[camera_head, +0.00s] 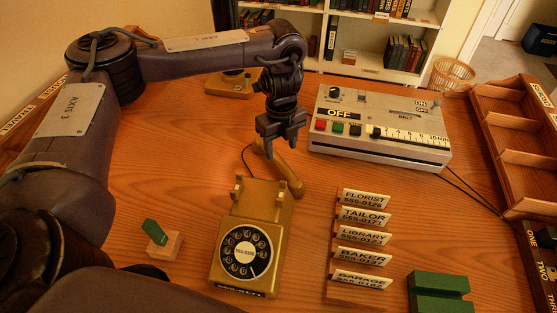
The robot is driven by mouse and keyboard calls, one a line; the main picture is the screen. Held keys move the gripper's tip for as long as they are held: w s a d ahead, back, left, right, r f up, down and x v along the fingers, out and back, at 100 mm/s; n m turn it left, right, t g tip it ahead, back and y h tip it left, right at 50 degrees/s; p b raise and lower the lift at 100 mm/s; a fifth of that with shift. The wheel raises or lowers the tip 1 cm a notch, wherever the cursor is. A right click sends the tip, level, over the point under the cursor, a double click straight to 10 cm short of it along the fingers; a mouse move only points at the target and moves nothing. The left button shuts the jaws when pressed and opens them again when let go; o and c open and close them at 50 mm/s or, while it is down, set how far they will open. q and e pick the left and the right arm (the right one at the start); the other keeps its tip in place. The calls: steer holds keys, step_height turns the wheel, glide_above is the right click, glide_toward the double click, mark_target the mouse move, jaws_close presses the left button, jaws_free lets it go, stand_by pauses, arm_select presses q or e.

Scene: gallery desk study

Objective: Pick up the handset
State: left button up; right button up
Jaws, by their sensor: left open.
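The handset (285,171) is brass-coloured and lies on the wooden desk just behind the telephone, slanting from upper left to lower right. The rotary telephone (250,247) stands at the centre front with its cradle empty. My left gripper (281,146) points down over the handset's upper end, its fingers apart. The fingers partly hide that end. I cannot tell whether they touch it. My right gripper is not in view.
A grey timer box (380,130) stands right of the handset. A rack of name cards (360,240), a green block (440,292) and a small wooden block with a green piece (163,244) are nearer. Wooden compartments (520,145) line the right edge.

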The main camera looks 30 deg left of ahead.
mark_target(277, 157)
arm_select(q)
steer(key=f, duration=0.2)
steer(key=a+f, duration=0.1)
steer(key=f, duration=0.1)
steer(key=shift+s+f+b, duration=0.15)
steer(key=shift+f+b, duration=0.25)
steer(key=shift+f, duration=0.4)
jaws_close()
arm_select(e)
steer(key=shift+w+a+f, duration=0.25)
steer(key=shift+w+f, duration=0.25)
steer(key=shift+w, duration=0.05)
